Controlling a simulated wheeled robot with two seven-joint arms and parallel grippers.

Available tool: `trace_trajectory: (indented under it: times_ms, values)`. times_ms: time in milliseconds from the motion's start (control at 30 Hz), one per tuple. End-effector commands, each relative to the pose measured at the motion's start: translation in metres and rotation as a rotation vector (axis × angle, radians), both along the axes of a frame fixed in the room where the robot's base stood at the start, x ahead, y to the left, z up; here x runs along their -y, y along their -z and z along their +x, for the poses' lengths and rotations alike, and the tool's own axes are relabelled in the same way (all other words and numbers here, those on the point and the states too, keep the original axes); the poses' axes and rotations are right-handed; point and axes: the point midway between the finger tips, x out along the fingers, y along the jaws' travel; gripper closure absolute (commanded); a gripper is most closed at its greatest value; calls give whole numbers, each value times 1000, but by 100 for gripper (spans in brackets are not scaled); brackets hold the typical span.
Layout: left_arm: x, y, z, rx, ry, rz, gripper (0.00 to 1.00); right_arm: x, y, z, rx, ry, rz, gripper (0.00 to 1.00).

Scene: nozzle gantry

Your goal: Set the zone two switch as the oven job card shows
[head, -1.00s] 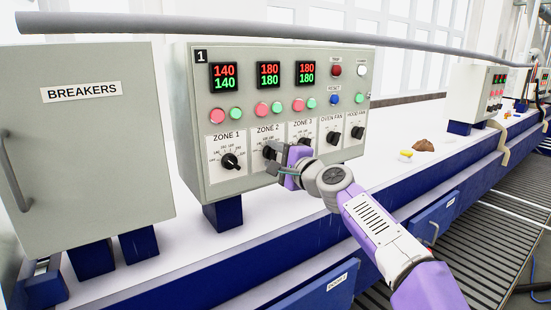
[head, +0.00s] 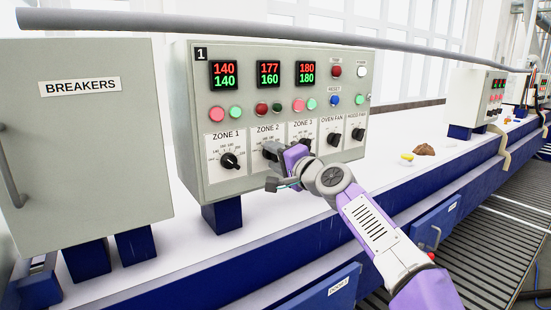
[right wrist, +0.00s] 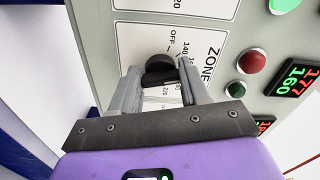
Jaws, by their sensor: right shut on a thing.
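The zone two switch, a black rotary knob (right wrist: 160,69), shows in the right wrist view between my right gripper's two grey fingers. Its scale, with OFF, 140 and 220 legible, lies around it. In the head view my right gripper (head: 274,157) covers the knob below the ZONE 2 label (head: 268,128). The right gripper is shut on the knob; the knob's exact pointing is hard to read. The zone two display (head: 268,74) reads 177 in red over 160 in green. The oven job card is not seen. My left gripper is not in view.
The grey control panel (head: 188,120) also carries a zone 1 knob (head: 229,161) and two fan knobs to the right. A breaker cabinet (head: 80,190) stands at the left. A grey pipe (head: 200,27) crosses above the panel. The white bench is mostly clear.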

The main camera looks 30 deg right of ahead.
Motion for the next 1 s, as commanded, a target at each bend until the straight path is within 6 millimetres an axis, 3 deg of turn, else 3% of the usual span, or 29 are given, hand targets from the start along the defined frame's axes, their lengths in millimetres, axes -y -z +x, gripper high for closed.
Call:
trace_trajectory:
  times_ms: [200, 233, 400, 733, 1000]
  values:
    - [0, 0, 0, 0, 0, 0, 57, 0, 0, 0, 0, 0, 1, 85]
    - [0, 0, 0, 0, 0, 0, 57, 0, 0, 0, 0, 0, 1, 52]
    - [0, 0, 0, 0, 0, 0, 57, 0, 0, 0, 0, 0, 1, 29]
    - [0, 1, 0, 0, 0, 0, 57, 0, 0, -5, 1, 1, 1, 29]
    - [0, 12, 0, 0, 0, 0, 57, 4, 0, -44, 2, 1, 1, 29]
